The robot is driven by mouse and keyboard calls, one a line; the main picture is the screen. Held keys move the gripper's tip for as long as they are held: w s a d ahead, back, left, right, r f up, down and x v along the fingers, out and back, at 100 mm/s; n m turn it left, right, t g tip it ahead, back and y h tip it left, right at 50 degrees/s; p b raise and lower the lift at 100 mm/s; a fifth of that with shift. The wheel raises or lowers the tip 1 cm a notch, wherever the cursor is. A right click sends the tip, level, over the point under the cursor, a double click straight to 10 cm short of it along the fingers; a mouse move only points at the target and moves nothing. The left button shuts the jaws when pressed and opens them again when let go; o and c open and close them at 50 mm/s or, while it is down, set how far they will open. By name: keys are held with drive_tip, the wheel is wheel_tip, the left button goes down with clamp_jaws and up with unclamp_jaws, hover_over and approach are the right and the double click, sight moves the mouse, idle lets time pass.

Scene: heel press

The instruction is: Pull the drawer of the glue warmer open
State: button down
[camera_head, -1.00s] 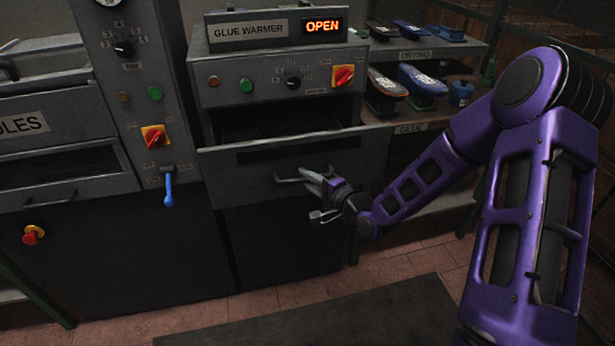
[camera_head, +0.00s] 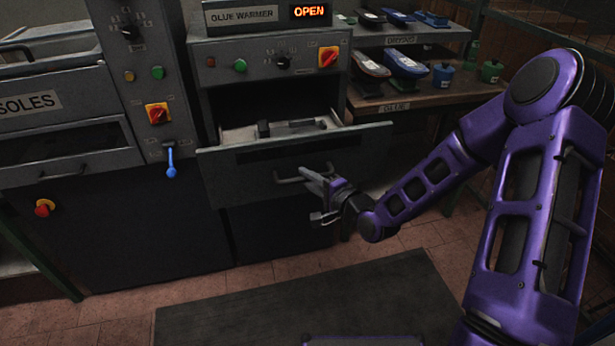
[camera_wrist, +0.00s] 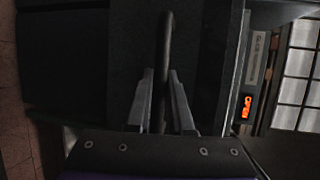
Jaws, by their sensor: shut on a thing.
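The glue warmer (camera_head: 262,55) is a grey cabinet with a lit orange OPEN sign (camera_head: 310,12) on top. Its drawer (camera_head: 235,181) stands partly out, and its pale inside with dark parts shows behind the front. The drawer's bar handle (camera_head: 287,181) is on the front face. My gripper (camera_head: 318,177) is at the right part of the handle. In the wrist view my gripper (camera_wrist: 160,95) is shut on the dark handle bar (camera_wrist: 165,50), which runs between the two fingers. The fingertips' far sides are hidden in the head view.
A shelf rack (camera_head: 440,97) with shoe forms and small pots stands to the right. A panel with a red-yellow switch (camera_head: 157,113) and a blue lever (camera_head: 171,161) is to the left. A dark mat (camera_head: 300,300) lies on the clear floor in front.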

idle(0.4)
drive_tip(key=c, duration=0.8)
unclamp_jaws()
drive_tip(key=shift+s+d, duration=0.1)
drive_tip(key=p+v, duration=0.7)
drive_tip(key=v, duration=1)
drive_tip(key=shift+s, duration=0.15)
